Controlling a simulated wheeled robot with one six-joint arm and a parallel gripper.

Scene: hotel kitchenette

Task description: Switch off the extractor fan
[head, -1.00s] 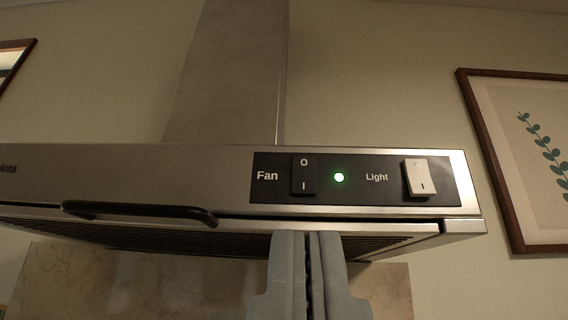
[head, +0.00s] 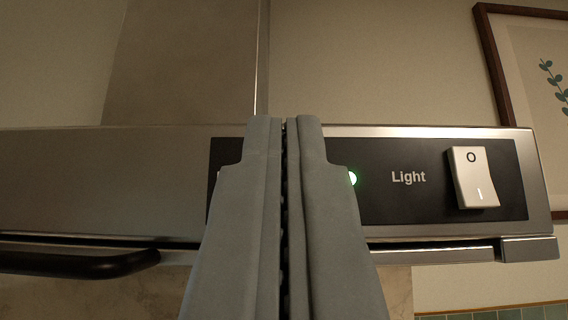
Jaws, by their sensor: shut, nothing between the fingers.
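The extractor hood (head: 110,170) fills the middle of the view, with a black control panel (head: 390,213) on its front. The fan switch and the "Fan" label are hidden behind my gripper. A green indicator lamp (head: 352,178) is lit, partly covered by the right finger. The white light switch (head: 473,178), marked O and I, stands to the right beside its "Light" label. My gripper (head: 284,122) is shut and empty, pointing at the panel, with its tips in front of the fan switch's area. I cannot tell whether it touches the switch.
A black handle bar (head: 80,264) sticks out along the hood's lower front edge at left. The metal chimney (head: 190,60) rises above. A framed plant picture (head: 545,60) hangs on the wall at right.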

